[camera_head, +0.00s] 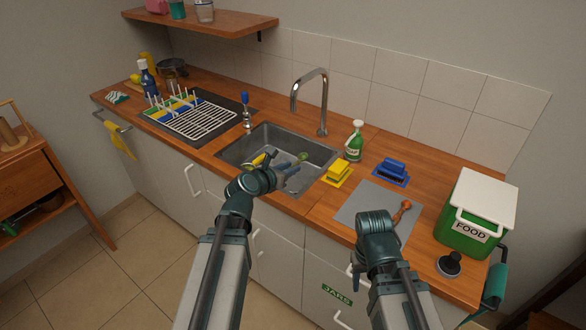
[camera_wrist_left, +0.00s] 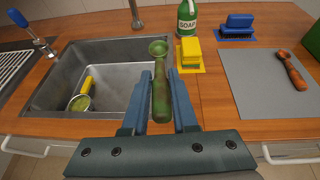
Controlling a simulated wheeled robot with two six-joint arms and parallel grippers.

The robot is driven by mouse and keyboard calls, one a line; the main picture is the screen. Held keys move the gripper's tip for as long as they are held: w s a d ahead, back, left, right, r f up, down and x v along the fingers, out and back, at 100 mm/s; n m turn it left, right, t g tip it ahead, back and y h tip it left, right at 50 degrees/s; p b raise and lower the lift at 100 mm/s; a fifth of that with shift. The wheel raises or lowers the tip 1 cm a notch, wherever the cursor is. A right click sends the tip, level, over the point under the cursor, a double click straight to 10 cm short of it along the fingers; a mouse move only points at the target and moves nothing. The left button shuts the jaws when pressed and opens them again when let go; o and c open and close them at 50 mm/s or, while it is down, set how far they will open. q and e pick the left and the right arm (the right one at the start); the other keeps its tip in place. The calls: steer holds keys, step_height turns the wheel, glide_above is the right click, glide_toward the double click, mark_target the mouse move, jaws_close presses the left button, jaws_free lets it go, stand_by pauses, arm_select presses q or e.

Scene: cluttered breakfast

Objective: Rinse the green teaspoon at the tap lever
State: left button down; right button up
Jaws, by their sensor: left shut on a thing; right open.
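The green teaspoon (camera_wrist_left: 160,88) is held between the fingers of my left gripper (camera_head: 288,171). Its bowl points away from the gripper, and its end (camera_head: 302,157) shows over the sink (camera_head: 228,150) in the head view. The tap lever (camera_head: 246,108), with a blue handle, stands at the sink's back left corner, apart from the spoon; it also shows in the left wrist view (camera_wrist_left: 32,33). The curved metal tap (camera_head: 322,100) rises behind the sink. My right gripper (camera_head: 358,280) is open and empty, low at the counter's front edge; its fingertips are partly hidden.
A yellow-handled round utensil (camera_wrist_left: 82,100) lies in the sink. A green soap bottle (camera_head: 355,143), yellow sponge (camera_head: 340,170) and blue brush (camera_head: 393,168) stand to the right. A brown spoon (camera_head: 402,210) lies on a grey mat (camera_head: 360,205). A dish rack (camera_head: 205,120) is left.

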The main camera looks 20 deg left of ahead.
arm_select(q)
steer(key=w+a+f+b, duration=0.1)
steer(key=w+a, duration=0.2)
steer(key=w, duration=0.3)
steer(key=w+a+f+b, duration=0.1)
steer(key=w+a, duration=0.2)
steer(key=w, duration=0.3)
steer(key=shift+w+a+f+b, duration=0.15)
steer(key=shift+a+f+b, duration=0.15)
steer(key=shift+f+b, duration=0.1)
stand_by(0.5)
stand_by(0.5)
steer(key=s+d, duration=0.3)
steer(key=s, duration=0.4)
steer(key=shift+d, duration=0.4)
steer(key=shift+s+r, duration=0.1)
stand_by(1.3)
steer(key=shift+s+d+r+p, duration=0.4)
steer(key=shift+s+r+p, duration=0.25)
steer(key=shift+s, duration=0.05)
steer(key=shift+s+d+r+p, duration=0.4)
steer(key=shift+s+r+p, duration=0.25)
steer(key=shift+s+p, duration=0.1)
steer(key=shift+s+d+r+p, duration=0.4)
steer(key=shift+s+r+p, duration=0.2)
steer(key=shift+s+r, duration=0.1)
